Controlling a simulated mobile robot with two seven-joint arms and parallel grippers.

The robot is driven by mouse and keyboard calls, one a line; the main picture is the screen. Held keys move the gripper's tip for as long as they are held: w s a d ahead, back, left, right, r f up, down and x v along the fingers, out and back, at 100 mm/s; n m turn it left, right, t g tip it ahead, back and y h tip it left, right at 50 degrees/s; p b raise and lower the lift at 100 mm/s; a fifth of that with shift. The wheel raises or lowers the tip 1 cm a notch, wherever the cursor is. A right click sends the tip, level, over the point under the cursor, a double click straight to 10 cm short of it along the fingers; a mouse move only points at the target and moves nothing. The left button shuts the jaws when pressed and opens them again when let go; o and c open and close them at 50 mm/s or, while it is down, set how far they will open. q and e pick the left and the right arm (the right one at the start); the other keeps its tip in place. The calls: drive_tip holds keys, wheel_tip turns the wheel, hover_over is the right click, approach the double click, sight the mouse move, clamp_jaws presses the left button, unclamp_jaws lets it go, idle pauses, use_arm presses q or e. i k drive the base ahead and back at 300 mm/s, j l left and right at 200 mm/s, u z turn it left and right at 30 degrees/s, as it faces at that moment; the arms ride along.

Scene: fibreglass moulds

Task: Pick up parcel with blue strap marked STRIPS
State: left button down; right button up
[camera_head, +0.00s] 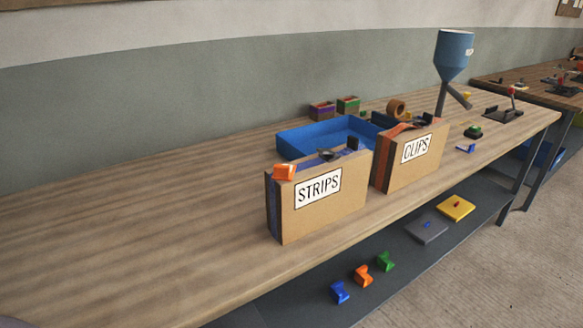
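The parcel marked STRIPS (336,208) is a brown cardboard box standing upright near the front edge of the wooden workbench (130,235). Its white label faces the front, and dark blue shows along its left end and top. An orange piece (285,172) appears at its top left corner, and small dark items show along its top edge; I cannot tell whether they rest on it or stand behind. Neither of my grippers is in view.
A similar parcel marked CLIPS (402,173), with orange-red strapping, stands close on the right. A blue tray (292,142) lies behind. A blue hopper (453,54) stands at the back right. The bench's left side is clear. Small coloured pieces lie on the lower shelf (318,300).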

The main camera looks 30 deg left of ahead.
sight(322, 191)
drive_tip(key=i+l+u, duration=0.2)
drive_tip(key=u, duration=0.25)
drive_tip(key=i+l+u, duration=0.15)
drive_tip(key=l+u, duration=0.25)
drive_tip(key=j, duration=0.1)
